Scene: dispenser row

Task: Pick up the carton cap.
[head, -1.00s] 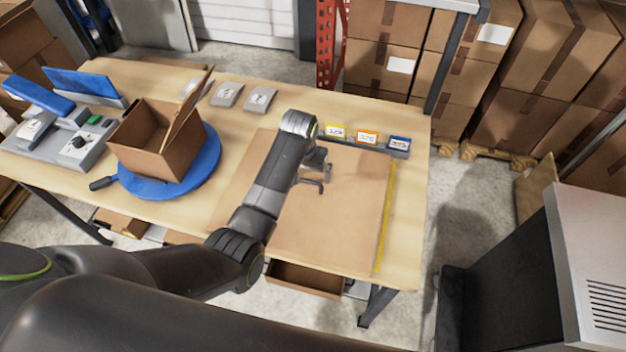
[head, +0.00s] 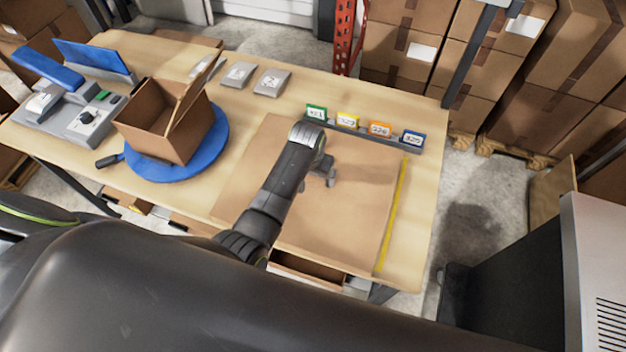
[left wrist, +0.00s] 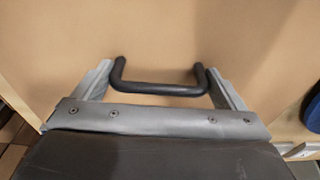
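The carton cap appears to be the large flat cardboard panel (head: 350,215) lying on the table; it fills the left wrist view (left wrist: 160,35). A black bar handle (left wrist: 160,89) stands on the cardboard in the left wrist view. My left gripper (head: 322,178) is low over the panel's middle. In the left wrist view its two grey fingers (left wrist: 158,72) are spread wide, one on each side of the handle, with gaps left. The handle is not clear in the head view, where my arm and gripper cover that spot. My right gripper does not show.
A rack with several coloured labels (head: 348,122) stands along the panel's far edge. A yellow strip (head: 392,215) runs along its right side. To the left, an open carton (head: 165,125) sits on a blue turntable (head: 215,145). Two grey pads (head: 270,82) lie behind.

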